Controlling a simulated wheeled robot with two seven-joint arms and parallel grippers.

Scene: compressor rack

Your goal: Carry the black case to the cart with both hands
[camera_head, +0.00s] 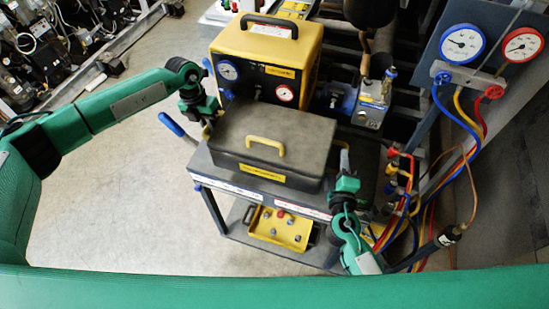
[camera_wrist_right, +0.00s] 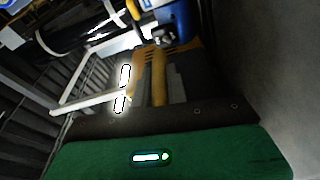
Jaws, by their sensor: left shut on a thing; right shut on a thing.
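My left gripper (camera_head: 207,118) is shut at the case's left end. My right gripper (camera_head: 344,165) is shut at its right end; the exact grip points are small and partly hidden. The right wrist view is dark, with my green gripper body at the bottom and a yellow-orange bar ahead; the grip is unclear there.
A yellow gauge unit (camera_head: 265,55) stands directly behind the case. A yellow box (camera_head: 280,228) sits on the cart's lower shelf. A gauge panel (camera_head: 490,40) with coloured hoses hangs close on the right. Open floor (camera_head: 110,200) lies to the left.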

